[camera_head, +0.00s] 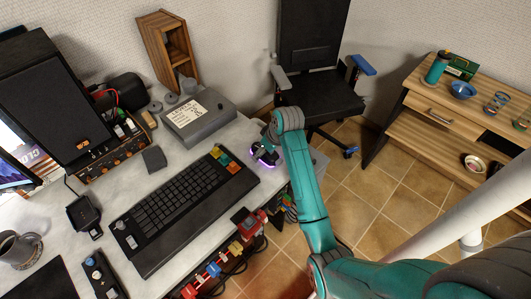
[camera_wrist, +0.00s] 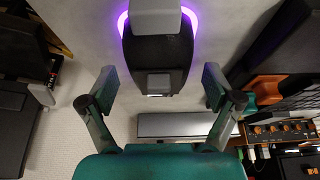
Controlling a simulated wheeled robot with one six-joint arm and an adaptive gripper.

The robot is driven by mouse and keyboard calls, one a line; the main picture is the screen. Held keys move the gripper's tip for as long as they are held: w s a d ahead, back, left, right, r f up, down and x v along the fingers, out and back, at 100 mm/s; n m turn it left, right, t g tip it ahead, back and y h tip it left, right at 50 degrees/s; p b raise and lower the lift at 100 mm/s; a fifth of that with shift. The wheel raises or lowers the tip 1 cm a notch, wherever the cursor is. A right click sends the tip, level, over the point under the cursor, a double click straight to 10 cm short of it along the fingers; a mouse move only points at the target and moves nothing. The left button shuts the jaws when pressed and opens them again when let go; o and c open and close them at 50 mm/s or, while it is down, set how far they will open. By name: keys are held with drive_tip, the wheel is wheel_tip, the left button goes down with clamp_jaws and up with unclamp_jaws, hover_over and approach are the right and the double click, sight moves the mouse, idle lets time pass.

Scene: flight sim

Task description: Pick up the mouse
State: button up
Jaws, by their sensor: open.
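The mouse (camera_wrist: 157,50) is dark with grey parts and a purple glow around its edge. In the wrist view it is at the top middle, ahead of my fingers and partly cut off by the frame edge. My gripper (camera_wrist: 160,76) is open, one finger to each side of the mouse's near end, with nothing held. In the head view the purple glow of the mouse (camera_head: 265,158) shows at the right end of the desk, right of the keyboard. My gripper (camera_head: 264,146) is just over it and hides much of it. I cannot tell whether the fingers touch it.
The black keyboard (camera_head: 172,208) lies left of the mouse. A grey box (camera_head: 199,118) stands behind it, with a wooden holder (camera_head: 167,50) farther back. A speaker (camera_head: 45,95) stands at the left. A black chair (camera_head: 315,95) is beyond the desk edge.

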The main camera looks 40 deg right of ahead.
drive_tip(key=c, duration=1.3)
drive_tip(key=shift+r, duration=0.1)
